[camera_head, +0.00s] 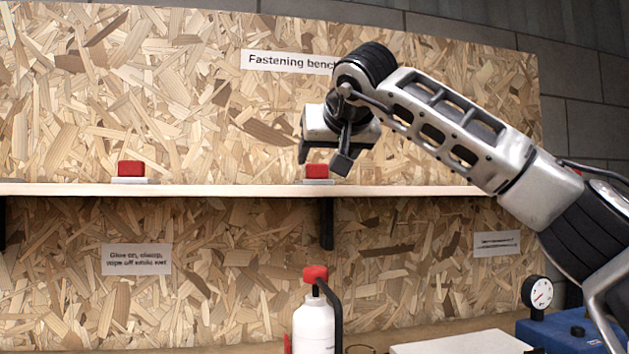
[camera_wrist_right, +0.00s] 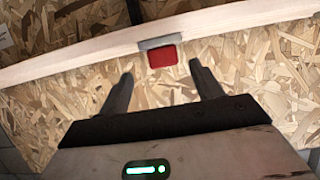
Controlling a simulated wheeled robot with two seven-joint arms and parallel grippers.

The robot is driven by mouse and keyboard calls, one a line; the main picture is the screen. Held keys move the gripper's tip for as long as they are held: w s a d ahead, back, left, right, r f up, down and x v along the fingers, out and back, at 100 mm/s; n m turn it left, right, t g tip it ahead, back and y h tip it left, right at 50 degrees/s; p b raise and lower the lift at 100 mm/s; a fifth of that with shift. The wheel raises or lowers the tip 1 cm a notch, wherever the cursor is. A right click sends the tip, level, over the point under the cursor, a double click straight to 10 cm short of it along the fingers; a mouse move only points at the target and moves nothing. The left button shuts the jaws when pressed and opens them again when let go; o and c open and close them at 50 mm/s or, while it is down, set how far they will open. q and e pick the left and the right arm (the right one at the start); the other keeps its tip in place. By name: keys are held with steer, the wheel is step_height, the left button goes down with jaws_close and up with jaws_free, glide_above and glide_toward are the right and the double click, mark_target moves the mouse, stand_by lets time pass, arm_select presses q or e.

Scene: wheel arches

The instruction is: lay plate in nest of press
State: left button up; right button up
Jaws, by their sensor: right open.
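My right gripper (camera_head: 322,160) is open and empty, at the right end of the shelf's two red blocks. Its fingers point down in the head view. The right red block (camera_head: 317,171) rests on a thin pale base on the shelf. In the right wrist view a red block (camera_wrist_right: 162,57) with a grey base shows beyond and between the open fingertips (camera_wrist_right: 161,72), apart from them. I cannot tell which thing is the plate, and no press or nest is clearly recognisable. My left gripper is not in view.
Another red block (camera_head: 131,168) sits on the wooden shelf (camera_head: 220,190) at left. A white bottle (camera_head: 314,328) with a red top stands below. A pale flat surface (camera_head: 465,344) and a blue unit (camera_head: 565,335) with a gauge (camera_head: 541,293) are at lower right. A chipboard wall stands behind.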

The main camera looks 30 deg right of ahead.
mark_target(318, 165)
steer(key=x, duration=0.4)
steer(key=shift+w+a+r+p, duration=0.15)
steer(key=shift+w+p, duration=0.15)
steer(key=shift+w, duration=0.2)
steer(key=shift+w+f, duration=0.25)
steer(key=shift+w, duration=0.2)
steer(key=c, duration=1.3)
steer(key=shift+o, duration=0.2)
steer(key=shift+r, duration=0.1)
